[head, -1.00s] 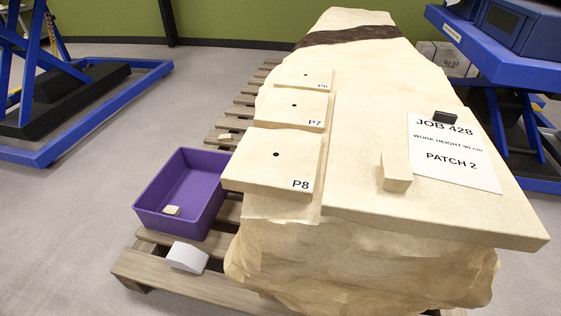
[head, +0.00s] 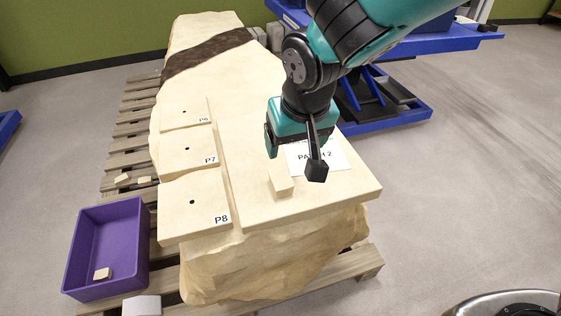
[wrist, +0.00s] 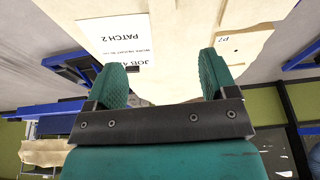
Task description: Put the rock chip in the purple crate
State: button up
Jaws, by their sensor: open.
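A pale, block-shaped rock chip (head: 279,179) stands on the flat top of the big pale slab (head: 330,190), near its front edge. My gripper (head: 293,155) is open and empty, above the slab just behind and to the right of the chip. Its two fingers are spread in the wrist view (wrist: 165,80), with pale slab beyond them; I cannot make out the chip there. The purple crate (head: 128,245) stands at the lower left beside the slab. A small pale chip (head: 102,274) lies inside it.
Panels P6 (head: 186,113), P7 (head: 186,150) and P8 (head: 193,215) lie between the chip and the crate. A paper sheet (head: 330,157) is partly hidden by my gripper. Small chips (head: 124,178) lie on the pallet, and a white block (head: 142,306) is near the crate.

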jog(key=b, duration=0.2)
send_over(281, 178)
jog(key=s+d, duration=0.1)
jog(key=s, duration=0.1)
notch_tip(281, 178, down, 11)
jog(key=shift+s+r, duration=0.1)
jog(key=shift+r, duration=0.1)
jog(key=shift+w+b+x, duration=0.15)
jog(key=shift+x, duration=1.45)
jog(key=shift+w+b+x, duration=0.1)
jog(key=shift+b+x, duration=0.05)
jog(key=shift+x, duration=1.45)
jog(key=shift+a+r, duration=0.1)
jog(key=shift+a, duration=0.05)
jog(key=c, duration=1.1)
